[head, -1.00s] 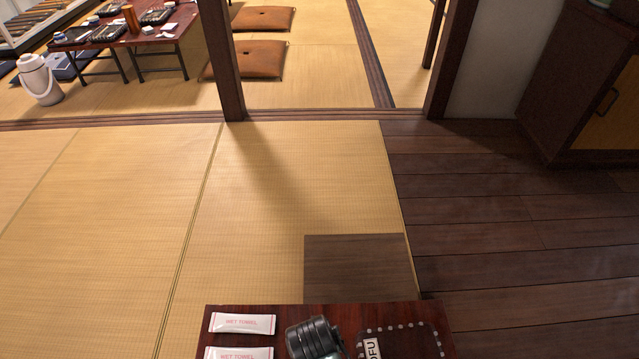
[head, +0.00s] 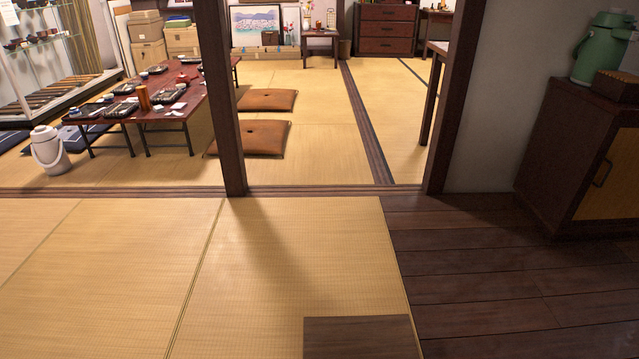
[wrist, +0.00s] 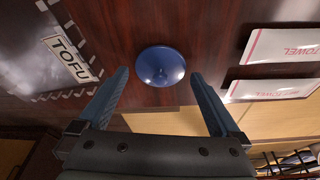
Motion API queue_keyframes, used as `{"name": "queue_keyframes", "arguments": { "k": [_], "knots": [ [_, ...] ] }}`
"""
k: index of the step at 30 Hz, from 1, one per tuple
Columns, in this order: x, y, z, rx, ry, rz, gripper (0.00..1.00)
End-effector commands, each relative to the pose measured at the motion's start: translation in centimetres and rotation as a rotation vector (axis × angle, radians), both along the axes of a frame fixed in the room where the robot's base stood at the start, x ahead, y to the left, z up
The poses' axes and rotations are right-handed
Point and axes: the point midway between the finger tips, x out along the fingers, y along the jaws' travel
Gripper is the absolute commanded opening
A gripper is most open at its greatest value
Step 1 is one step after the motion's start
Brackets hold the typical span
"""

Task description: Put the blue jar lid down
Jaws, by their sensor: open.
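The height of the fingers above the tabletop is hard to tell. The head view shows neither the lid nor my gripper.
In the wrist view, a dark TOFU pack (wrist: 45,50) lies left of the lid and wet towel packets (wrist: 272,88) lie right. In the head view, a low table (head: 170,118) with dishes, a white pot (head: 48,152) and cushions (head: 255,139) stand beyond a wooden post (head: 220,100).

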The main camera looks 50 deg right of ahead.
Motion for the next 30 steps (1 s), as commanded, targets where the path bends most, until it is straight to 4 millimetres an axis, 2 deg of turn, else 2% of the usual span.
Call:
{"name": "queue_keyframes", "arguments": {
  "k": [9,15,21,27,30],
  "knots": [
    [-0.8,1.5,6.9,-0.001,-0.002,0.001,1.0],
    [-1.3,2.4,10.0,0.0,0.0,0.002,1.0],
    [-1.5,2.7,11.2,0.0,0.0,0.001,1.0],
    [-1.5,2.7,11.2,0.0,0.0,0.0,1.0],
    [-0.8,2.7,11.7,-0.008,-0.019,0.012,1.0]
  ]
}}
